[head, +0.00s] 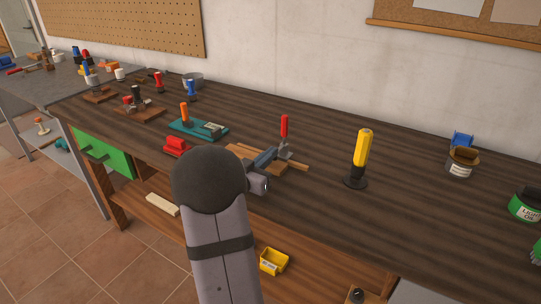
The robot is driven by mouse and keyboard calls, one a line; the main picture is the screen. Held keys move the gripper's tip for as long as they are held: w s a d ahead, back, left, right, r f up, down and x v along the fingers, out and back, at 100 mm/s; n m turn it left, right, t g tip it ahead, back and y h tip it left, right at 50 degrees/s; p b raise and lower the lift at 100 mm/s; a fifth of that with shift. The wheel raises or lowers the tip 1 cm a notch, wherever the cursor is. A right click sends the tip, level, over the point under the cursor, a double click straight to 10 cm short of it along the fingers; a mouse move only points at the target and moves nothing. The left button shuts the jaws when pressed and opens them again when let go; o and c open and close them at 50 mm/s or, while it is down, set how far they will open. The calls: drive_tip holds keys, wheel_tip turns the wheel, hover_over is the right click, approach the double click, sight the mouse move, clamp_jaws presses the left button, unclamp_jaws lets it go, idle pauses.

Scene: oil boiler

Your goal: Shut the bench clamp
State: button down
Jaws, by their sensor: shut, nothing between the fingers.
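A clamp with an upright red handle (284,128) and grey metal body (285,150) stands on a wooden board (296,166) in the middle of the dark bench. I take it to be the bench clamp. My gripper (268,157) is shut and empty, just left of the clamp body and low over the board. My own arm comes up from the bottom and hides part of the board. I cannot tell whether the gripper touches the clamp.
A teal fixture (205,130) with an orange handle and a red block (175,147) lie to the left. A yellow-handled tool (361,152) stands upright to the right. Tins (461,163) stand at the far right. The bench between the clamp and the yellow tool is mostly clear.

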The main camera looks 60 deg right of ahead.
drive_tip(key=shift+r, duration=0.15)
drive_tip(key=shift+r+p, duration=0.25)
drive_tip(key=shift+p, duration=0.2)
wheel_tip(320, 180, up, 4)
drive_tip(key=p, duration=0.3)
drive_tip(key=shift+p, duration=0.35)
drive_tip(key=a+f+b, duration=0.1)
drive_tip(key=a, duration=0.1)
drive_tip(key=a+f+b, duration=0.1)
drive_tip(key=a, duration=0.2)
drive_tip(key=a+f+b, duration=0.1)
drive_tip(key=a, duration=0.2)
drive_tip(key=shift+a+f, duration=0.15)
drive_tip(key=shift+f, duration=0.25)
drive_tip(key=shift+a+f, duration=0.15)
drive_tip(key=shift+a, duration=0.45)
